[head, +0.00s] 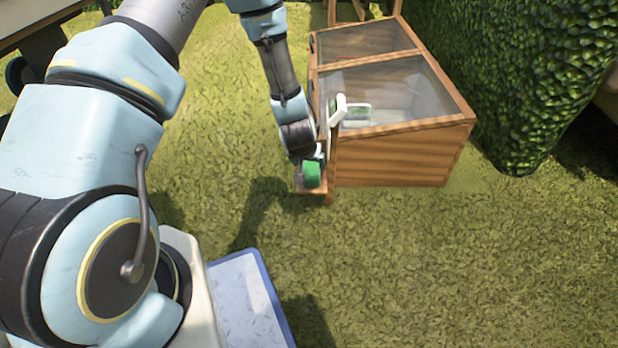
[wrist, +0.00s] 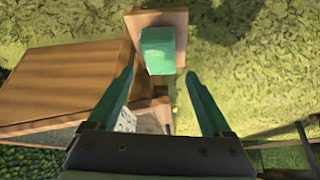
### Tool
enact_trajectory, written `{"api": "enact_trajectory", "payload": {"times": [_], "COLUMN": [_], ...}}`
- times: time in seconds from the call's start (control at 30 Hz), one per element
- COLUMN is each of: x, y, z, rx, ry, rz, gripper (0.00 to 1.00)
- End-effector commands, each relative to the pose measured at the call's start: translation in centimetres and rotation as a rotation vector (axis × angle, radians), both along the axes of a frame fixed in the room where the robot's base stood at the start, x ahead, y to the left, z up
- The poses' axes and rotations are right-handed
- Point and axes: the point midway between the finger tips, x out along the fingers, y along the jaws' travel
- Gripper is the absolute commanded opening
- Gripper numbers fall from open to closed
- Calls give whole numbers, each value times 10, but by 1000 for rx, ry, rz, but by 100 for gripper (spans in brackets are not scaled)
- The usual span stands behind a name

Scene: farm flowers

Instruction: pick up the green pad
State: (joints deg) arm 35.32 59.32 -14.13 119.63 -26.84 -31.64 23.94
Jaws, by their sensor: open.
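The green pad (head: 312,173) sits on a small wooden ledge (head: 299,186) at the near left side of a wooden cold-frame box. In the wrist view the pad (wrist: 157,50) is a green block on the brown ledge (wrist: 180,18), ahead of my fingertips and roughly centred between them. My gripper (wrist: 160,80) is open and empty, with one teal finger on each side. In the head view my wrist is just above the pad and hides part of it, and the fingers cannot be made out clearly.
The wooden box (head: 390,160) with glass panes stands right beside the ledge; its edge also shows in the wrist view (wrist: 60,85). A white-and-green object (head: 338,108) is at the box's left edge. A hedge (head: 520,80) stands at right.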

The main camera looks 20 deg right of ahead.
Motion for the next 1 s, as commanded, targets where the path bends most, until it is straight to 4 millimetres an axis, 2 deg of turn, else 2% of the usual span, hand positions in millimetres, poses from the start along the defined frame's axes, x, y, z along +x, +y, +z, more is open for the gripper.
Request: {"api": "enact_trajectory", "payload": {"times": [0.03,0.1,0.37,0.7,1.0], "x": [4,8,17,38,40], "y": [-2,-6,-12,-25,-27], "z": [-12,-21,-38,-74,-76], "rx": [-1,-1,-1,-1,0], "ry": [1,1,2,1,1], "rz": [2,2,0,2,1], "gripper": [84,84,84,84,84]}}
